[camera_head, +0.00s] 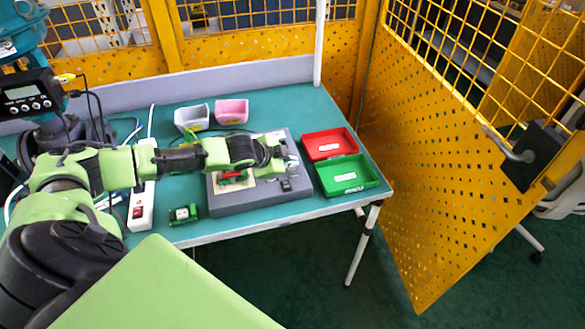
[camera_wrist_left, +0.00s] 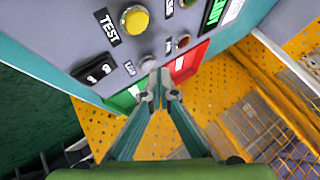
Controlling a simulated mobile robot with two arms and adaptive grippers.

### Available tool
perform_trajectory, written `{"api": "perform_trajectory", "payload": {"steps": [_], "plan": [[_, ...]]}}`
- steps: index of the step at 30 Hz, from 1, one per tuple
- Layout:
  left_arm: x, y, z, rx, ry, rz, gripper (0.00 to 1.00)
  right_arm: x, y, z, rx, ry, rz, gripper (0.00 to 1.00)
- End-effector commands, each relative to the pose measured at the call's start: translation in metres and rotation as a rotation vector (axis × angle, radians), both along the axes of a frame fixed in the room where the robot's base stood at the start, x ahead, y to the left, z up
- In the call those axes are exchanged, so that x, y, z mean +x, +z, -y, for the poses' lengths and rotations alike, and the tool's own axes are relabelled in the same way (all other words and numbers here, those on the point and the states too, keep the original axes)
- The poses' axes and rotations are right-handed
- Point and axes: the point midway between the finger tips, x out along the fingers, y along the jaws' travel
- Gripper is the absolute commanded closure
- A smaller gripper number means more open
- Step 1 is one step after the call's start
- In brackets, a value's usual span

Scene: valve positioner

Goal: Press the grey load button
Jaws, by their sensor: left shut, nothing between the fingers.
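The grey load button (camera_wrist_left: 147,63) is a small round button on the grey panel (camera_wrist_left: 60,30) in the left wrist view, with a small black label beside it. My left gripper (camera_wrist_left: 160,88) is shut and empty, its tips very close to this button; I cannot tell whether they touch it. In the head view the left gripper (camera_head: 280,165) is over the right part of the grey device box (camera_head: 240,207), and the arm hides much of the panel. A yellow button (camera_wrist_left: 135,20) marked TEST and a red button (camera_wrist_left: 183,40) sit nearby. My right gripper is not in view.
A black switch (camera_wrist_left: 95,72) is on the same panel. A red tray (camera_head: 328,132) and a green tray (camera_head: 340,163) stand right of the box. A power strip (camera_head: 140,207) lies left. Yellow fencing (camera_head: 440,180) bounds the right.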

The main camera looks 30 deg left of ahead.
Motion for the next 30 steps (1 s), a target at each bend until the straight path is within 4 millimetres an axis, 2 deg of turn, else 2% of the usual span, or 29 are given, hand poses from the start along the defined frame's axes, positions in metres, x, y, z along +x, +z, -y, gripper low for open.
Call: {"api": "perform_trajectory", "payload": {"steps": [1,15,30], "plan": [[-0.003,-0.005,0.003,-0.007,0.001,-0.01,1.0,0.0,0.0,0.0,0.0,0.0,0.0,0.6],[-0.006,-0.015,0.005,-0.014,0.0,-0.019,1.0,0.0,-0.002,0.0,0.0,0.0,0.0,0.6],[-0.006,-0.022,0.007,-0.017,0.0,-0.018,1.0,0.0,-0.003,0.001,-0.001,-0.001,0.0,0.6]]}}
